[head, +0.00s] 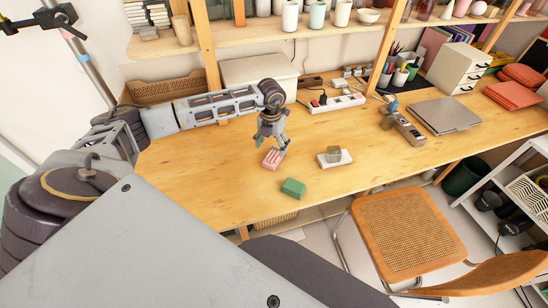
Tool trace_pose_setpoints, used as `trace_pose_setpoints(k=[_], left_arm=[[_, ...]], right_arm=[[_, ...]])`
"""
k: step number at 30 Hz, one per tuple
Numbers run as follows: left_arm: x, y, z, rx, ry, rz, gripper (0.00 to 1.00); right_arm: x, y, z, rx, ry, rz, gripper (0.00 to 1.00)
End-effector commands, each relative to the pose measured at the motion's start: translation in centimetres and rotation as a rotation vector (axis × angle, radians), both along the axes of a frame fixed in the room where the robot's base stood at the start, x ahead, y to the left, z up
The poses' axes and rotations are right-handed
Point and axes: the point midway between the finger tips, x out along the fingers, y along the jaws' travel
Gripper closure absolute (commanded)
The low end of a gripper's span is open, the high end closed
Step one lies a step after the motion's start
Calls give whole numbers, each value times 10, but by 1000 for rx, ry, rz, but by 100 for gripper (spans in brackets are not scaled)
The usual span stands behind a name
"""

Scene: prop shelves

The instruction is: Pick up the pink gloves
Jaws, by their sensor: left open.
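A small pink folded item (273,159), which looks like the pink gloves, lies on the wooden desk near its front left part. My left gripper (273,147) points down right over it, open, with its fingers at or just above the pink item. I cannot tell whether the fingers touch it. The gripper hides part of its far side. My right gripper is not in view.
A green block-like item (293,188) lies just in front. A white tray (335,159) with a small item on it is to the right. A power strip (337,103), a tool (408,130) and a laptop (444,116) stand farther back and right. A chair (408,232) is at the front edge.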

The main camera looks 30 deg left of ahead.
Motion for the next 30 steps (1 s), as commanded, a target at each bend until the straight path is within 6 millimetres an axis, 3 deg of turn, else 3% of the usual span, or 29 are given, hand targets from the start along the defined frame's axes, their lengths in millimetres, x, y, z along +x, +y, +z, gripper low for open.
trace_pose_setpoints(k=[12, 20, 30], left_arm=[[0, 0, -11, 1, -1, 0, 21], [0, -1, -17, 0, 0, 0, 21], [-1, -5, -53, 0, 1, 0, 21]], right_arm=[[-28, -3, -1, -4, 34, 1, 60], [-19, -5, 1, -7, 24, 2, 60], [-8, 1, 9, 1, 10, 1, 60]])
